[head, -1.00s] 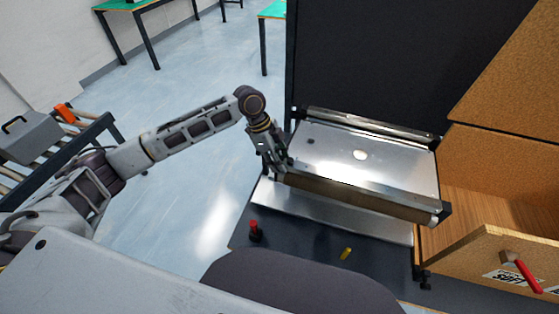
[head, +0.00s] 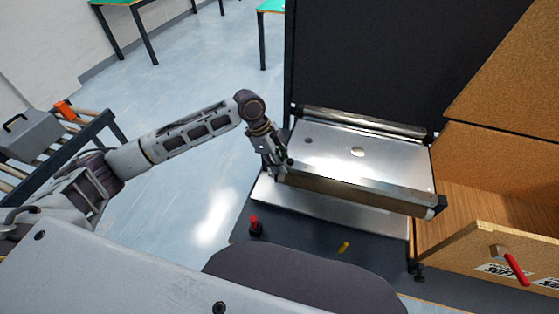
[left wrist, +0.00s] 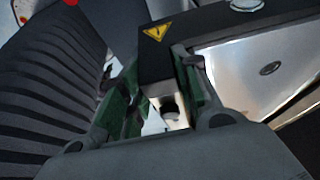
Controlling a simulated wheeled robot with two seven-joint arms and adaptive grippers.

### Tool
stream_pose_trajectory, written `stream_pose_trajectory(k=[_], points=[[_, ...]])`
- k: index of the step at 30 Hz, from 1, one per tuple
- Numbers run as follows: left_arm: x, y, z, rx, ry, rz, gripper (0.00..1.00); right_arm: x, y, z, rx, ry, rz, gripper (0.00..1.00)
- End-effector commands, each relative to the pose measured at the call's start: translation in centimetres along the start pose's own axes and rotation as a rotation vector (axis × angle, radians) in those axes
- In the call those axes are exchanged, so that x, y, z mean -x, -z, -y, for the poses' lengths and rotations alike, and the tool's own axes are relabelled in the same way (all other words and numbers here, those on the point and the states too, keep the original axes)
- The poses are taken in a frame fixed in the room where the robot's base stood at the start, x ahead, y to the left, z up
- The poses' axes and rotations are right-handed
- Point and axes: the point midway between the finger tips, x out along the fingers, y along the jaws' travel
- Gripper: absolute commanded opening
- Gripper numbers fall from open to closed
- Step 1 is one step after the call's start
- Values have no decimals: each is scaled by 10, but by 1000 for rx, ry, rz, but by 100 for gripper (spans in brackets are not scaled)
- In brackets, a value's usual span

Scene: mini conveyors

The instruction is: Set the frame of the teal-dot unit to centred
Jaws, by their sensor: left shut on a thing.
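The unit is a small conveyor with a shiny metal bed (head: 325,150) and a long bar (head: 365,196) along its near edge. No teal dot shows on it. My left gripper (head: 281,168) is at the left end of this bar. In the left wrist view, the green-lined fingers (left wrist: 165,105) close around a black end block (left wrist: 165,60) with a yellow warning triangle and a pale metal part below it. The fingers hide the sides of the held part. My right gripper is not in view.
A red-topped knob (head: 255,225) and a small yellow piece (head: 343,247) are on the dark bench surface in front. A dark upright panel (head: 400,55) stands behind the unit.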

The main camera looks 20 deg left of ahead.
Motion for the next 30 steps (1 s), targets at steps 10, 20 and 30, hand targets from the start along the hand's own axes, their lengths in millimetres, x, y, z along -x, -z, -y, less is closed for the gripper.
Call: stream_pose_trajectory(k=[10, 20, 30], points=[[0, 0, 0, 0, 1, 0, 54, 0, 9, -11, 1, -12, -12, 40], [3, 0, 0, -1, 1, 0, 54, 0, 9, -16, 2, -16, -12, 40], [34, 0, 1, -1, 3, 0, 54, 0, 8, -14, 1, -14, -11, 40]])
